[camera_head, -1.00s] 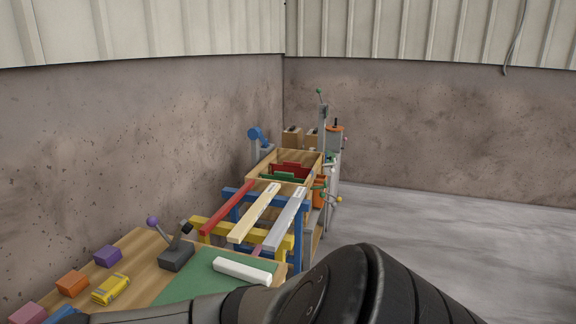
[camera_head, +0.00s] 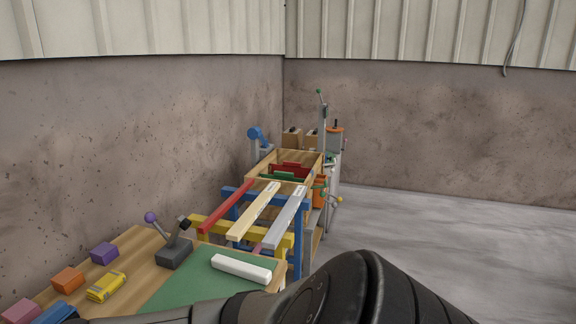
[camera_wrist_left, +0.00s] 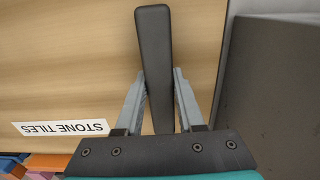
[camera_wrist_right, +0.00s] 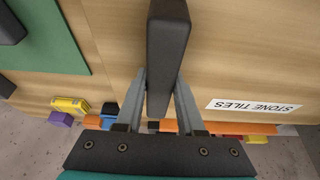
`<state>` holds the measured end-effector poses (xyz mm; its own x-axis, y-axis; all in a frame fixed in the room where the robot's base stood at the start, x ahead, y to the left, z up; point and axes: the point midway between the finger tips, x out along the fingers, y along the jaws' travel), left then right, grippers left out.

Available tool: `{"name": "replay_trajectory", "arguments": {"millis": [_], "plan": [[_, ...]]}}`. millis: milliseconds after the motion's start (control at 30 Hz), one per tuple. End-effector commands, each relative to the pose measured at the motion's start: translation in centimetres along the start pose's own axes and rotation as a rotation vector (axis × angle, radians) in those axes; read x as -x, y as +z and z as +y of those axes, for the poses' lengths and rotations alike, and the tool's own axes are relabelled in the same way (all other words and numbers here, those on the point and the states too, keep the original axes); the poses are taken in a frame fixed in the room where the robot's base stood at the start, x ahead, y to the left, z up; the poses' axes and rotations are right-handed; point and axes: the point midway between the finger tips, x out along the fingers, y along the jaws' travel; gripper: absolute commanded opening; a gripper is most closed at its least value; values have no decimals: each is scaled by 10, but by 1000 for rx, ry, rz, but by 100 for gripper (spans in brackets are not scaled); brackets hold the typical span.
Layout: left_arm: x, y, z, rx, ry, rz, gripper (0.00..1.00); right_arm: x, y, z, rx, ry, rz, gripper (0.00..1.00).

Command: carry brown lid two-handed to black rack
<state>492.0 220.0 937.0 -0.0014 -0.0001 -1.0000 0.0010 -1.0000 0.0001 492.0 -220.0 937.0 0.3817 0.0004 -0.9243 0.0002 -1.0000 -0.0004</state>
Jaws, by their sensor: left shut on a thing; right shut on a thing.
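My left gripper (camera_wrist_left: 160,75) is shut on a dark bar (camera_wrist_left: 152,35) with rounded ends, which passes between its two fingers. My right gripper (camera_wrist_right: 159,76) is shut on a similar dark bar (camera_wrist_right: 168,35). Light wood lies behind both bars, with a white STONE TILES label (camera_wrist_left: 60,127) in the left wrist view and a like label (camera_wrist_right: 254,106) in the right one. I cannot tell whether the bars are handles of the brown lid. No black rack can be made out for sure. Neither gripper shows in the head view, where my dark arm fills the bottom.
A dark grey flat surface (camera_wrist_left: 275,90) lies right in the left wrist view. The head view shows a wooden bench with a green mat (camera_head: 185,292), a white bar (camera_head: 241,268), a yellow block (camera_head: 106,287) and a lever box (camera_head: 174,254). Open floor (camera_head: 440,235) lies at right.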

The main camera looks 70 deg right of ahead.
Motion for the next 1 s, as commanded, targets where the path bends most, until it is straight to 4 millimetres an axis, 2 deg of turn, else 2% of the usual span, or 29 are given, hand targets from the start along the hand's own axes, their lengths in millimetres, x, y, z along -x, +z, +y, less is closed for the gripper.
{"name": "replay_trajectory", "arguments": {"millis": [367, 400, 700, 867, 900, 1000], "plan": [[-13, -2, -2, 4, -3, 4, 0, -12, 3, 2, -2, 4, 6, 0], [-13, -2, -2, 4, -3, 4, 38, -12, 3, 2, -1, 4, 6, 0], [-13, -1, -1, 2, -1, 2, 72, -11, 2, 2, -1, 3, 7, 0], [-13, 0, 0, 1, -1, 1, 72, -11, 2, 1, -1, 2, 7, 0], [-15, 1, -1, 1, -2, -4, 72, -13, 5, 2, -1, 3, -1, 40], [-15, 1, 0, 0, -2, -3, 72, -13, 5, 1, -1, 3, -1, 51]]}}
